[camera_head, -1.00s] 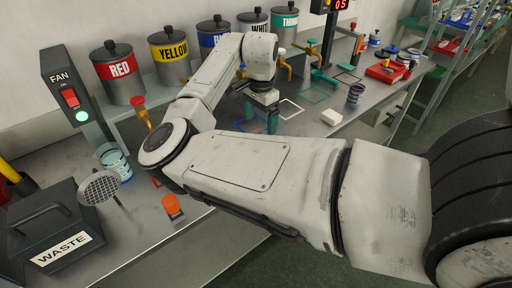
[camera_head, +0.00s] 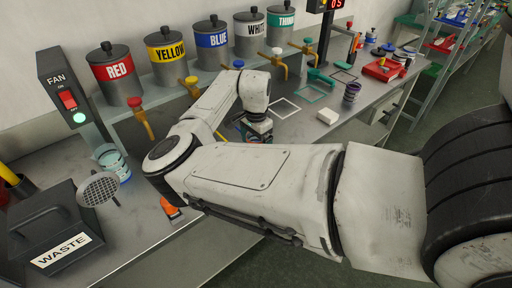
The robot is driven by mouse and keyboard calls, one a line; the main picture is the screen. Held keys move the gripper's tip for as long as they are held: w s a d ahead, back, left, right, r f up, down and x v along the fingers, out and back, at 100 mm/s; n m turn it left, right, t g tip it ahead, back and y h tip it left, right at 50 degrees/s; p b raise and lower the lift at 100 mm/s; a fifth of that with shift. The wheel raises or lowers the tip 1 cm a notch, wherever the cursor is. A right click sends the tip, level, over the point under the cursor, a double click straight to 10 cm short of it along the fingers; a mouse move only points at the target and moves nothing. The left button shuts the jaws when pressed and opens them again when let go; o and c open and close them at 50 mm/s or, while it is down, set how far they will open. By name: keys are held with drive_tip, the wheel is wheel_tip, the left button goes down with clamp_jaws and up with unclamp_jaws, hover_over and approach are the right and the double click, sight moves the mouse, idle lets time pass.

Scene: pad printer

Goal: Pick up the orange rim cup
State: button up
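My gripper (camera_head: 257,136) points down at the counter, just beyond my forearm. Its fingertips are mostly hidden behind the forearm, so I cannot tell whether it is open or shut, or whether it holds anything. I cannot make out a cup with an orange rim for certain; a small patch of orange-red shows close to the gripper, too small to tell. A dark purple cup or stack of cups (camera_head: 351,93) stands further right.
Labelled paint pots (camera_head: 165,56) with taps line the raised shelf behind. A black waste bin (camera_head: 52,235), a round mesh strainer (camera_head: 98,188) and an orange object (camera_head: 170,208) are at the left. A white block (camera_head: 327,116) and a red case (camera_head: 384,69) lie right.

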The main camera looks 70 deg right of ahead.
drive_tip(key=shift+c, duration=0.3)
drive_tip(key=c, duration=1)
drive_tip(key=shift+r, duration=0.1)
